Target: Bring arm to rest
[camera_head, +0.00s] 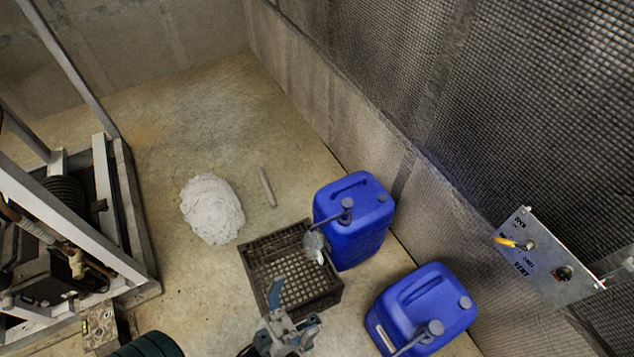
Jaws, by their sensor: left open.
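My left gripper (286,318) is at the bottom middle of the head view, grey and blue. It is open, and I see nothing between its fingers. It appears in front of the near edge of a dark plastic crate (256,275); I cannot tell how far above the crate it is. The rest of my left arm is mostly out of the frame. My right gripper is not in view.
Two blue canisters (362,225) (435,305) stand right of the crate. A grey-white object (316,245) is at its right rim. A white heap (211,209) lies on the floor. A valve panel (545,256) with a yellow handle is right; the compressor rack (130,215) is left.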

